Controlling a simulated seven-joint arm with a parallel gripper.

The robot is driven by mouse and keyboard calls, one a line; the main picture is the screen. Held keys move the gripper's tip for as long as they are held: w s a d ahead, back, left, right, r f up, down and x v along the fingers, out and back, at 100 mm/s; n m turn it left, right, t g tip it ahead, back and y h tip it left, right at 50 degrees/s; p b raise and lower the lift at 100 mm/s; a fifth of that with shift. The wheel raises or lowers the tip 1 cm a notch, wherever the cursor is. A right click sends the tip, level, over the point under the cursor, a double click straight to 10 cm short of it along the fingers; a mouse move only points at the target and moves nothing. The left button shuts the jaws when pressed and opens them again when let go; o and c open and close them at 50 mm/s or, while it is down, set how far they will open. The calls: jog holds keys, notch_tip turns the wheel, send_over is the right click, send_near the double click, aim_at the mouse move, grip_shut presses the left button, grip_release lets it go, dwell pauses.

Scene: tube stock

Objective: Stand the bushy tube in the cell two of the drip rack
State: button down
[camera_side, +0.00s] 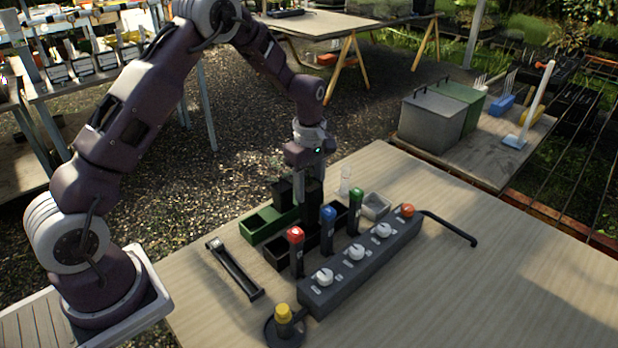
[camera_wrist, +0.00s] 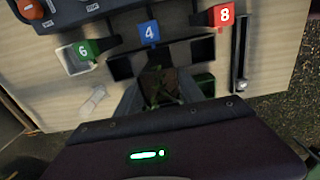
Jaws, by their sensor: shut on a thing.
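The bushy tube (camera_wrist: 158,84), dark with brown soil and green leaves on top, sits between the fingers of my gripper (camera_wrist: 160,94). In the side view my gripper (camera_side: 309,172) points down, shut on this dark upright tube (camera_side: 312,205). The drip rack (camera_wrist: 121,67) is a black row of cells beside the green 6, blue 4 and red 8 markers. In the side view the rack (camera_side: 275,254) runs behind the marker posts. The tube is at the rack's middle part, near the blue marker. Whether its bottom is inside a cell or just above is hidden.
A green tray (camera_side: 256,237) lies behind the rack, with another dark pot (camera_side: 282,191) at its far end. A grey knob box (camera_side: 345,273) stands in front. A white tray (camera_side: 376,205), clear small vessel (camera_side: 345,181) and black bar (camera_side: 235,270) are nearby.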

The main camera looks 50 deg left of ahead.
jog(key=shift+f, duration=3.3)
jog(key=shift+f, duration=0.25)
jog(key=c, duration=0.7)
grip_release()
jog(key=shift+o, duration=0.2)
notch_tip(320, 180, up, 7)
